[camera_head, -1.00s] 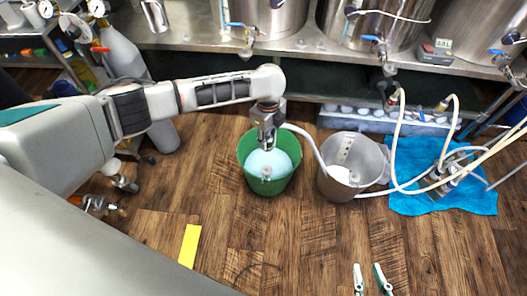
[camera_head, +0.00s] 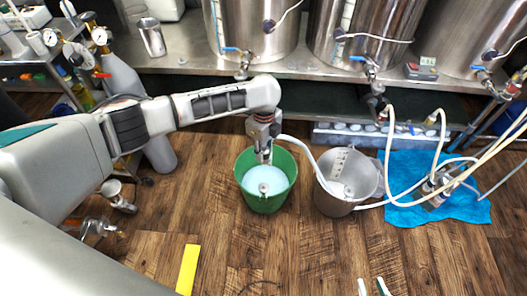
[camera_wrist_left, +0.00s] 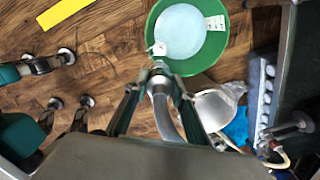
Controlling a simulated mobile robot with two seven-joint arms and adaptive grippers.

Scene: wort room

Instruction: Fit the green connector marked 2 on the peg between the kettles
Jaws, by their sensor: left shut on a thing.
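My left gripper (camera_head: 264,156) hangs over the green bucket (camera_head: 245,196), pointing down. It is shut on a metal fitting at the end of a pale hose (camera_head: 305,150); the hose runs behind the gripper in the left wrist view (camera_wrist_left: 165,112). The kettles (camera_head: 255,30) (camera_head: 365,35) stand on the steel bench at the back. I cannot make out the green connector, its mark 2, or a peg between the kettles. Only the fingertips of my right gripper (camera_head: 373,288) show at the bottom edge, apart and empty.
A metal pail (camera_head: 332,205) stands right of the bucket. A blue cloth (camera_head: 455,210) with hoses and fittings lies further right. A grey gas cylinder (camera_head: 125,75) stands at left. A yellow strip (camera_head: 188,268) marks the wooden floor.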

